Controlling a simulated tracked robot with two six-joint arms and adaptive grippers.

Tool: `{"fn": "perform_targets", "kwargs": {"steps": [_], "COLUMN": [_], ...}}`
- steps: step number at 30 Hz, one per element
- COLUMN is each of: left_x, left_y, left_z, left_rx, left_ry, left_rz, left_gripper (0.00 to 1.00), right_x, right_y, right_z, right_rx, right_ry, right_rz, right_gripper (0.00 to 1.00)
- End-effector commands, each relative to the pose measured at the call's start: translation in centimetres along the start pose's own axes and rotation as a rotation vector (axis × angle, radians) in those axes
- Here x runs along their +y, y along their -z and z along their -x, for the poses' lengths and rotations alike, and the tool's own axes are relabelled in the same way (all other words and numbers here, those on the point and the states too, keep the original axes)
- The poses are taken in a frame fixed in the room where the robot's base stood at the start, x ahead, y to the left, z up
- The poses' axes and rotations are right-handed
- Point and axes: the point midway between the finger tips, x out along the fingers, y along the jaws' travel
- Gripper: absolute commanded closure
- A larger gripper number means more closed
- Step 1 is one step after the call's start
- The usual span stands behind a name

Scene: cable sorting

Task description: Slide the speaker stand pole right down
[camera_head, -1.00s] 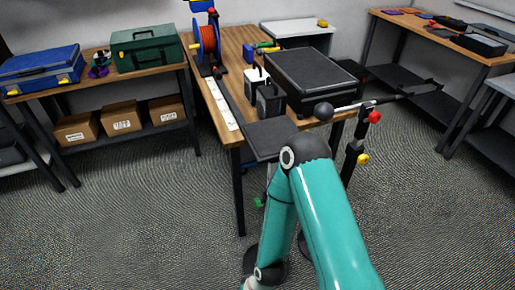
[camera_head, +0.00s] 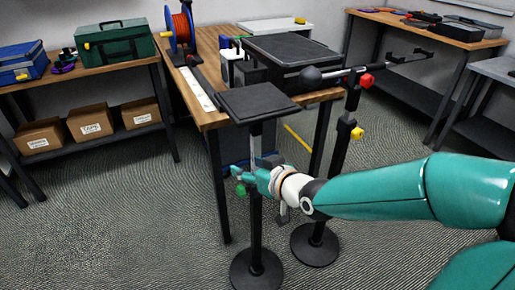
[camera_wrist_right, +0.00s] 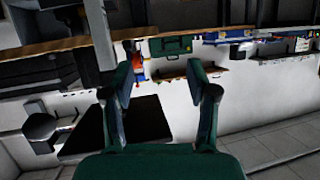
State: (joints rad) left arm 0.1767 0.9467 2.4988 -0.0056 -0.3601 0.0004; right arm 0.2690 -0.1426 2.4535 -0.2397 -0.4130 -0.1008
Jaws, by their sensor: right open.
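The speaker stand has a black square top plate (camera_head: 254,101), a slim pole (camera_head: 256,216) and a round base (camera_head: 256,271). A green knob (camera_head: 240,189) shows beside the pole below the plate. My right gripper (camera_head: 246,174) is at the pole's upper part, under the plate, and hides some of it. In the right wrist view the right gripper (camera_wrist_right: 163,82) is open with nothing clearly between its fingers. My left gripper is not in view.
A second black stand (camera_head: 316,245) with a red knob (camera_head: 366,81) and boom arm stands close on the right. The wooden table (camera_head: 212,117) with a black case (camera_head: 290,51) is just behind. Open carpet lies to the left.

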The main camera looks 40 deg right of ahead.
Motion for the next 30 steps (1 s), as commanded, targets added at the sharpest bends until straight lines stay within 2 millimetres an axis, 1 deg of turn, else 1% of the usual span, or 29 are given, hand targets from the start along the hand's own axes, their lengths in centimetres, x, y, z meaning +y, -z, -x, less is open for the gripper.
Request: {"fn": "perform_targets", "kwargs": {"steps": [1,3,6,9,12,17,20,23,30], "left_x": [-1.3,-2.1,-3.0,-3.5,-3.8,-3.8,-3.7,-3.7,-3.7], "left_y": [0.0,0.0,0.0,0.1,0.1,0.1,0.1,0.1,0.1], "left_z": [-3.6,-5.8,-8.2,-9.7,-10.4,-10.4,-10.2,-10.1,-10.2], "left_rx": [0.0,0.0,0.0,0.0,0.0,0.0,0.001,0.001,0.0], "left_ry": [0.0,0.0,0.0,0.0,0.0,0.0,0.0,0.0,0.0], "left_rz": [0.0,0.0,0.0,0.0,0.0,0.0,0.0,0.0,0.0], "left_gripper": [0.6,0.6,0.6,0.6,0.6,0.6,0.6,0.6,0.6], "right_x": [1.5,3.0,4.4,5.2,5.6,5.7,5.9,6.1,6.9], "right_y": [-0.3,1.0,2.0,2.4,2.3,2.4,2.8,3.3,5.1], "right_z": [1.0,3.2,6.1,8.1,8.8,8.2,7.4,6.0,1.4], "right_rx": [0.088,0.188,0.296,0.36,0.383,0.379,0.378,0.377,0.376], "right_ry": [-0.037,-0.081,-0.132,-0.165,-0.18,-0.18,-0.179,-0.178,-0.178], "right_rz": [0.013,0.028,0.039,0.046,0.047,0.046,0.044,0.044,0.045], "right_gripper": [0.42,0.42,0.42,0.42,0.42,0.42,0.42,0.42,0.42]}}
